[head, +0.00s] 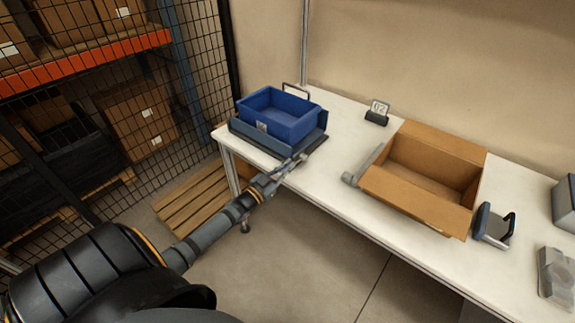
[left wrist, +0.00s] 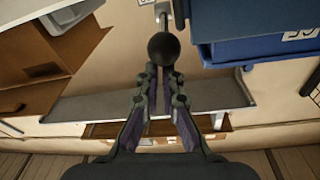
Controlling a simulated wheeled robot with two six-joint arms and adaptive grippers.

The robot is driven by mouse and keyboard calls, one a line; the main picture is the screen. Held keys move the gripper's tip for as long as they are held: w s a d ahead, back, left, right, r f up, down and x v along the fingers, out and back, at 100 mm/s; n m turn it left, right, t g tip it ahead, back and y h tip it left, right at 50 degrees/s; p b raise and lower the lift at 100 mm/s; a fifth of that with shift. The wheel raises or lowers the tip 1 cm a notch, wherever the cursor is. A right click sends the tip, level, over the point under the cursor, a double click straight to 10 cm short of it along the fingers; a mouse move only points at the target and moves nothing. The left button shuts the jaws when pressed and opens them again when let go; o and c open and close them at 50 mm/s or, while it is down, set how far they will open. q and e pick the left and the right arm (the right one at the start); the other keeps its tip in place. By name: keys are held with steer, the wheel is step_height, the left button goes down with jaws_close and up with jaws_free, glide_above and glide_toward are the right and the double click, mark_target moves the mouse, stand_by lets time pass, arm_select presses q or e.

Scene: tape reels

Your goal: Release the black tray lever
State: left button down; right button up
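A blue bin (head: 278,118) sits on a dark tray base (head: 262,142) at the left end of the table; part of the blue bin also shows in the left wrist view (left wrist: 262,50). In the left wrist view a lever with a round black knob (left wrist: 163,49) and a pale shaft comes down beside the blue bin. My left gripper (head: 296,162) is at the table's front edge, in front of the tray base. In the left wrist view its fingers (left wrist: 164,76) are parted, with the knob just beyond their tips. I cannot tell whether they touch it. My right gripper is not in view.
An open cardboard box (head: 425,175) stands on the white table (head: 335,160), right of the tray. A small sign marked 02 (head: 377,112) is behind. A dark-handled item (head: 492,228) stands right of the box. A pallet (head: 200,195) lies on the floor at left.

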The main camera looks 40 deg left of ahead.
arm_select(q)
steer(key=shift+s+a+f, duration=0.15)
steer(key=shift+s+f, duration=0.05)
steer(key=shift+f, duration=0.35)
step_height(320, 180, up, 5)
steer(key=p, duration=0.4)
steer(key=s+f, duration=0.1)
steer(key=s, duration=0.8)
steer(key=shift+f, duration=0.4)
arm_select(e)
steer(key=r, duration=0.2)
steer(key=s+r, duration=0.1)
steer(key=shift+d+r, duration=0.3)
arm_select(q)
steer(key=shift+a, duration=0.15)
